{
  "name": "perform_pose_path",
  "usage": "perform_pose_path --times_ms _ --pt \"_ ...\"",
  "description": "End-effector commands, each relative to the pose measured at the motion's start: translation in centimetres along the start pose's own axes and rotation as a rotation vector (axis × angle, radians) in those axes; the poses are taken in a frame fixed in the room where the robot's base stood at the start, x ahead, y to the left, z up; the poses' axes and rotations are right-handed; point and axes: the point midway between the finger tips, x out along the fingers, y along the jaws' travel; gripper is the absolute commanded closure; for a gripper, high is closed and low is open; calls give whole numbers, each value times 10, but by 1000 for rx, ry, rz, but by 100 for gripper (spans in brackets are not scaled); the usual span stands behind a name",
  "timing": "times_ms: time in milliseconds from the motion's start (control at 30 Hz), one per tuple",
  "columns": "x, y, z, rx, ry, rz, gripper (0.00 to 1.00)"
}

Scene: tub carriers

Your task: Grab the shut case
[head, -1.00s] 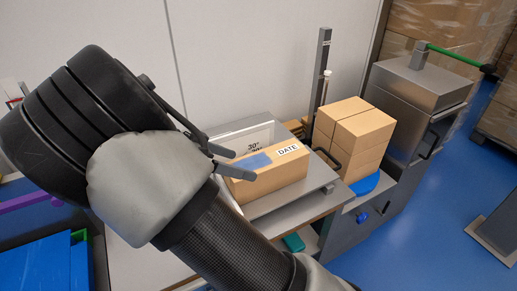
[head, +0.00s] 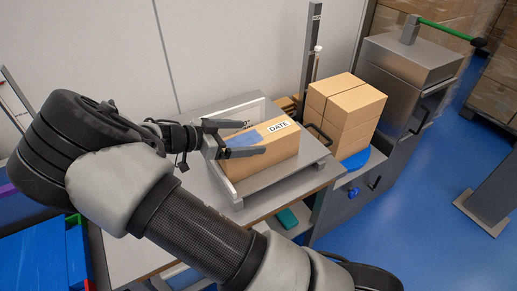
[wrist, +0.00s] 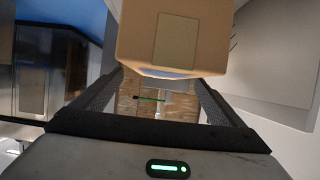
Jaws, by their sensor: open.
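The shut case is a closed brown cardboard box (head: 285,148) with a white DATE label and a blue patch on top. It lies on a grey metal platform (head: 262,188) on the bench. My gripper (head: 262,138) is open at the box's left end, its fingers pointing right toward it. In the head view the fingers overlap the box's near left end. In the wrist view the box (wrist: 205,35) fills the upper middle, with a tan tape strip on its face, and the gripper (wrist: 160,90) has its two fingers spread below it. I cannot tell whether they touch it.
A stack of brown boxes (head: 345,112) stands behind and right of the platform. A steel cabinet (head: 410,75) with a green-handled lever is farther right. Blue tubs (head: 40,262) are at lower left. A white wall rises behind the bench.

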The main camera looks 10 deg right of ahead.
Motion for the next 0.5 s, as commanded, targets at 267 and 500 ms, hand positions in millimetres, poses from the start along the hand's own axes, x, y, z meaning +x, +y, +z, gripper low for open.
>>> perform_pose_path --times_ms 267,500 --pt "22 0 1 0 1 4 8" --pt "54 -2 1 0 0 2 8"
